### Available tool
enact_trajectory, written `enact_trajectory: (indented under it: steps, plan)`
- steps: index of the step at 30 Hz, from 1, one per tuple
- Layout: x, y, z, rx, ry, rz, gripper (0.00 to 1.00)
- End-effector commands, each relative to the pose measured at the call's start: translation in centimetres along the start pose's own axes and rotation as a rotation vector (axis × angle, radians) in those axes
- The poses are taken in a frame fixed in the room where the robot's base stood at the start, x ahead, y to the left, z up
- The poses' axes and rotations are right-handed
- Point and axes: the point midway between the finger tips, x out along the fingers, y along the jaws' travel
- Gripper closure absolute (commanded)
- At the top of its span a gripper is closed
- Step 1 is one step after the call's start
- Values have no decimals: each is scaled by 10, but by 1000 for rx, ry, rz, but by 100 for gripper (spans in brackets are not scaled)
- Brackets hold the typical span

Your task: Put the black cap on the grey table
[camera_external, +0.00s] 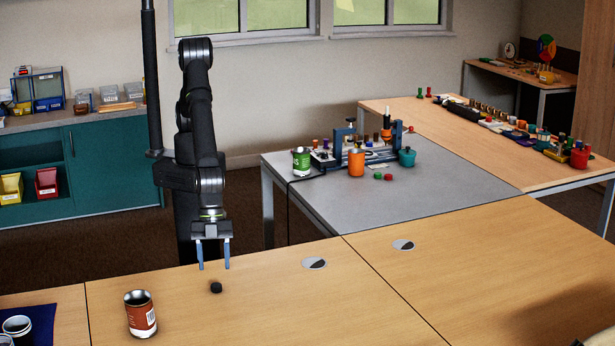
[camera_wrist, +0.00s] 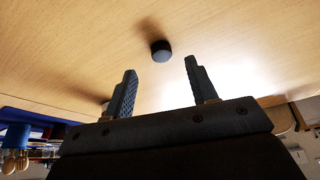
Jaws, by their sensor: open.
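The black cap (camera_external: 216,287) lies on the wooden table (camera_external: 270,310), a little below my gripper in the external view. It also shows in the wrist view (camera_wrist: 161,51), beyond and between the two fingertips. My gripper (camera_external: 214,264) points down above the wooden table, open and empty, apart from the cap. Its two fingers show in the wrist view (camera_wrist: 160,72). The grey table (camera_external: 400,191) stands behind the wooden table, right of my arm.
A red-brown can (camera_external: 141,314) stands left of the cap. The grey table holds a green can (camera_external: 301,161), an orange can (camera_external: 356,162), a blue-framed device (camera_external: 345,145), a teal pot (camera_external: 407,158) and small red and green caps (camera_external: 383,177). Its front and right are clear.

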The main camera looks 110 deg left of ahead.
Motion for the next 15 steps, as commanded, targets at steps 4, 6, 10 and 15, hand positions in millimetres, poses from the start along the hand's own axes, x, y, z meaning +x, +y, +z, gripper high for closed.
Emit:
enact_trajectory:
  steps: [4,6,10,15]
  plan:
    - [12,0,-2,0,0,0,48]
    - [22,-1,-3,0,-2,0,48]
    - [38,-1,-6,0,-2,0,48]
    - [51,-1,-6,0,-1,0,48]
